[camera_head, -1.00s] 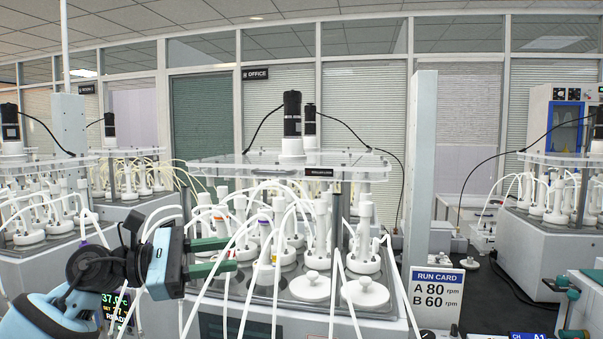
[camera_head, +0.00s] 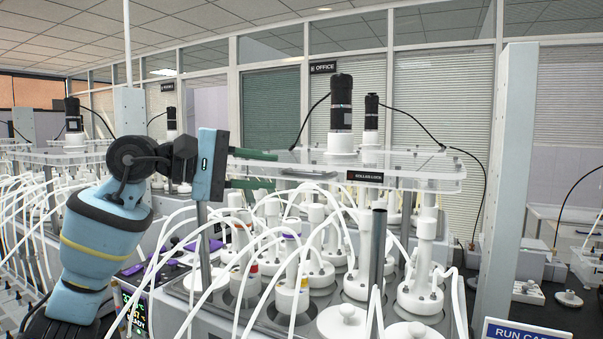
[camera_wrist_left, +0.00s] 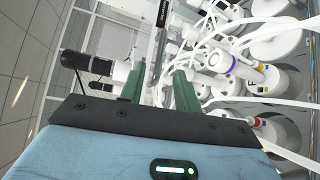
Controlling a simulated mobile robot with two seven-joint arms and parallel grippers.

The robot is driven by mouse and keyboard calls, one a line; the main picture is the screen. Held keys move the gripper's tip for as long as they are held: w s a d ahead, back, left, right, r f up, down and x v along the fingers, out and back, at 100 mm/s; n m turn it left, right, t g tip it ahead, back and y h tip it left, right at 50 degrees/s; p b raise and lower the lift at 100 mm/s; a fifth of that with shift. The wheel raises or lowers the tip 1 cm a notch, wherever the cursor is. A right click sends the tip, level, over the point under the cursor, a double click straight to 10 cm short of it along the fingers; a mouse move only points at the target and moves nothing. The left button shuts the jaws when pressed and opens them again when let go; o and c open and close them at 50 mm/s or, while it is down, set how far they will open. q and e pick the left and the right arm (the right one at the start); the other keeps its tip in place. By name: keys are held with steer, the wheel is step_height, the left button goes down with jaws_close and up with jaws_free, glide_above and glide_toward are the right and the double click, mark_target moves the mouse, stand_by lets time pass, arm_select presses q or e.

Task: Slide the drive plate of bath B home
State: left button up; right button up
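The clear drive plate (camera_head: 430,170) lies level above the bath, with a black motor (camera_head: 341,103) on a white collar on top and a dark label on its front edge. My left gripper (camera_head: 274,170) is at the plate's left edge, one green finger at about plate height and the other below. In the left wrist view, the gripper (camera_wrist_left: 160,70) has its fingers apart, with a thin plate edge (camera_wrist_left: 156,48) showing between them. Contact cannot be told. The motor also shows in the left wrist view (camera_wrist_left: 98,67). My right gripper is out of view.
White-capped bottles (camera_head: 292,290) and looping white hoses crowd the bath beneath the plate. A metal post (camera_head: 377,250) stands at the front. A tall pale column (camera_head: 505,190) stands to the right. A lit display (camera_head: 133,312) sits at lower left, near my arm.

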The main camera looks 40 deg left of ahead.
mark_target(297, 174)
arm_select(q)
steer(key=p+x, duration=0.1)
steer(key=x, duration=0.2)
steer(key=p+x, duration=0.1)
steer(key=x, duration=0.2)
steer(key=shift+w+r, duration=0.1)
steer(key=shift+r, duration=0.1)
steer(key=shift+w+d+f, duration=0.2)
steer(key=shift+w+d, duration=0.05)
steer(key=shift+w, duration=0.25)
steer(key=shift+f, duration=0.1)
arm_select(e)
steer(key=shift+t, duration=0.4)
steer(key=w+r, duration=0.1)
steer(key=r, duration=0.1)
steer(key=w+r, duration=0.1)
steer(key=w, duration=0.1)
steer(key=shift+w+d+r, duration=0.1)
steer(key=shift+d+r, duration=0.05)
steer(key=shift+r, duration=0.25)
arm_select(q)
steer(key=shift+c, duration=0.4)
jaws_close()
